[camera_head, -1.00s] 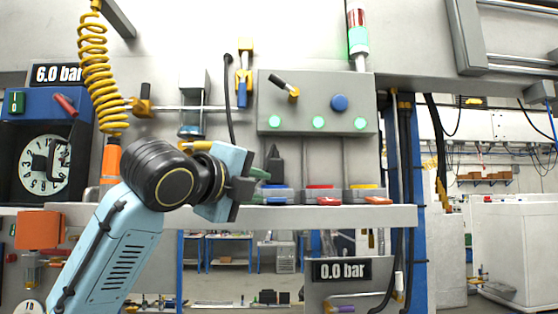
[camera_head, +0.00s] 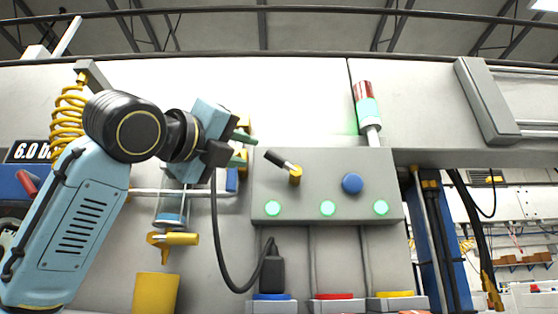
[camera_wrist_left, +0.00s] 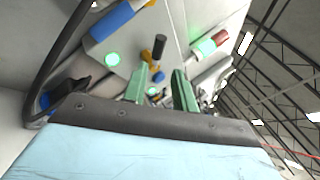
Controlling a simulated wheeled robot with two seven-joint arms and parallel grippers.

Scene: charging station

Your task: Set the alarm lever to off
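The alarm lever (camera_head: 284,164) is a black handle on a yellow pivot, on the upper left of the grey control box (camera_head: 314,165). Its handle tilts up to the left. My left gripper (camera_head: 243,149) is just left of the handle, its two green fingers apart with nothing seen between them. In the left wrist view, the lever (camera_wrist_left: 159,48) shows beyond the open fingertips (camera_wrist_left: 160,70), apparently not held. Whether a finger touches it, I cannot tell. My right gripper is not in view.
A blue button (camera_head: 352,183) and green lamps (camera_head: 327,208) are on the box. A red and green signal light (camera_head: 367,105) stands above it. A black cable (camera_head: 222,250) hangs below my gripper to a black plug (camera_head: 272,272). A yellow-handled valve (camera_head: 174,239) is lower left.

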